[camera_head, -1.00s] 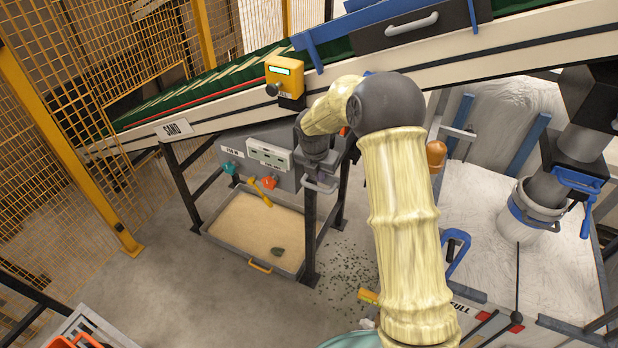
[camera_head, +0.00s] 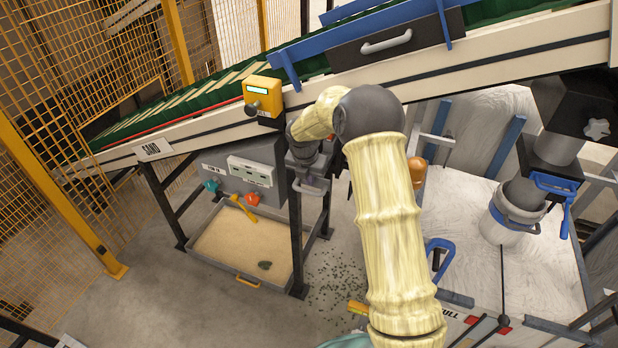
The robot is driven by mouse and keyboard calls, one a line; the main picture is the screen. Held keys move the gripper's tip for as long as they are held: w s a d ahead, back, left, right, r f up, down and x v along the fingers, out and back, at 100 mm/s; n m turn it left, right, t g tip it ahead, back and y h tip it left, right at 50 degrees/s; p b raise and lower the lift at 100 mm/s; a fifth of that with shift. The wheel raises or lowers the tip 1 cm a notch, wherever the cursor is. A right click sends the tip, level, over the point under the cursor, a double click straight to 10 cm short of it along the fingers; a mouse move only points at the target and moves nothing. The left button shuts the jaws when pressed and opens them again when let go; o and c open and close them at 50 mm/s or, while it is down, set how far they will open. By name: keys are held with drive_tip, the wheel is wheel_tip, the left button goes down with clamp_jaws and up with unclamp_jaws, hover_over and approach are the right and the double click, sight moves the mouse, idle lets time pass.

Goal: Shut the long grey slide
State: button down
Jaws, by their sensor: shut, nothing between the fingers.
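My gripper (camera_head: 308,170) is at the end of my pale, ribbed arm, below the inclined conveyor and beside the grey cabinet's right edge. Its fingers are small and partly hidden by the wrist; they look shut, with nothing seen held. A light grey, handle-like bar (camera_head: 312,188) shows just under the gripper; I cannot tell whether they touch. I cannot surely pick out the long grey slide. A dark grey panel with a light grey handle (camera_head: 386,42) sits on the conveyor's side, higher up and apart from the gripper.
A sand-filled tray (camera_head: 210,262) stands on the floor under the grey cabinet (camera_head: 235,150), which has teal, orange and yellow handles. A yellow control box (camera_head: 263,97) hangs on the conveyor. A white bulk bag (camera_head: 470,215) stands at right. Yellow mesh fencing (camera_head: 60,190) closes the left.

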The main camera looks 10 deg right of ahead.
drive_tip(key=p+v, duration=0.7)
drive_tip(key=v, duration=0.3)
drive_tip(key=shift+p, duration=0.3)
drive_tip(key=shift+f, duration=0.1)
drive_tip(key=s+d+f+h+b, duration=0.1)
drive_tip(key=s+f+h, duration=0.1)
drive_tip(key=s+f, duration=0.35)
drive_tip(key=s+d+f+m+t+h+b, duration=0.1)
drive_tip(key=s+f+h+b, duration=0.1)
drive_tip(key=f, duration=0.7)
drive_tip(key=s+d+f+h+b, duration=0.1)
drive_tip(key=s+f, duration=0.3)
drive_tip(key=f, duration=0.4)
drive_tip(key=w+a+r+t+b, duration=0.1)
drive_tip(key=a+r+t, duration=0.2)
drive_tip(key=r, duration=0.4)
drive_tip(key=w+a+r+n+t+b, duration=0.1)
drive_tip(key=w+a+r+t, duration=0.1)
drive_tip(key=r+t, duration=0.4)
wheel_tip(320, 180, up, 2)
drive_tip(key=shift+w+a+r+h, duration=0.1)
drive_tip(key=shift+w+a+h, duration=0.25)
drive_tip(key=shift+a, duration=0.55)
